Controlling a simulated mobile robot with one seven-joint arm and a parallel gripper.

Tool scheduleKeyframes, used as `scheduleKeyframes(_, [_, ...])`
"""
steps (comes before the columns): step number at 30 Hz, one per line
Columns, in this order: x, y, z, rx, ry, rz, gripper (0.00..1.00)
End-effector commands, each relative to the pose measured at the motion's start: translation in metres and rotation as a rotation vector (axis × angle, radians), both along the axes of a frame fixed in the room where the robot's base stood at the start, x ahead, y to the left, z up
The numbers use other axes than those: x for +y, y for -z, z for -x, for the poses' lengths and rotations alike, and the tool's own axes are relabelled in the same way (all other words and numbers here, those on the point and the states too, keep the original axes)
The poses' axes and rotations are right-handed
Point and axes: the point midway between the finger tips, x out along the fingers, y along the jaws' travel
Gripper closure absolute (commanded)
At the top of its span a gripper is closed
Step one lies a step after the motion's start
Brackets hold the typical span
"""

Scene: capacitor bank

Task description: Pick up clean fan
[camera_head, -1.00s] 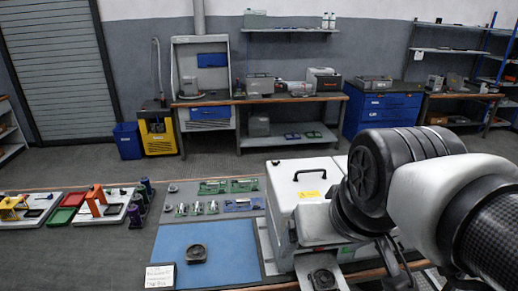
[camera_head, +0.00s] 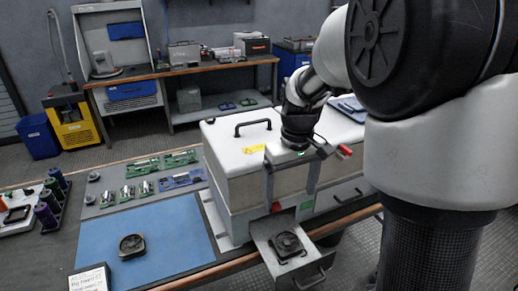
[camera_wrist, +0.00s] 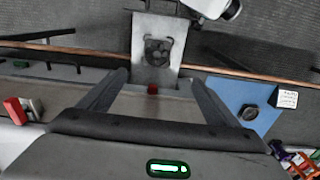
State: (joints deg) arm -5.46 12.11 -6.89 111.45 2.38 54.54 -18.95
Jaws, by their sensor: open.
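Two dark square fans show, and I cannot tell from their surfaces which is clean. One fan (camera_head: 287,243) lies in the open drawer (camera_head: 313,262) at the front of a white box; it shows at the top of the wrist view (camera_wrist: 158,50). The other fan (camera_head: 132,245) lies on the blue mat (camera_head: 170,225); it shows at right in the wrist view (camera_wrist: 252,115). My gripper (camera_head: 291,208) points down at the box's front, above the drawer's inner end. Its fingers (camera_wrist: 160,78) are spread apart and empty, not touching either fan.
The white box (camera_head: 235,140) with a black handle stands close behind my gripper. A written card (camera_head: 90,278) stands at the mat's near left corner. Green boards (camera_head: 180,158) and small parts lie behind the mat.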

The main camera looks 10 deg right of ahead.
Motion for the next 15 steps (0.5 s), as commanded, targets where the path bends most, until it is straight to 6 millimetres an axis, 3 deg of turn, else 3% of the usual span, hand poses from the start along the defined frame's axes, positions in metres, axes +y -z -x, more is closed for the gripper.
scheduleKeyframes(1, [0.000, 0.018, -0.005, 0.018, -0.010, 0.003, 0.16])
scheduleKeyframes(8, [0.000, 0.047, -0.011, 0.038, -0.026, 0.008, 0.16])
scheduleKeyframes(15, [-0.001, 0.100, -0.010, 0.040, -0.024, 0.009, 0.16])
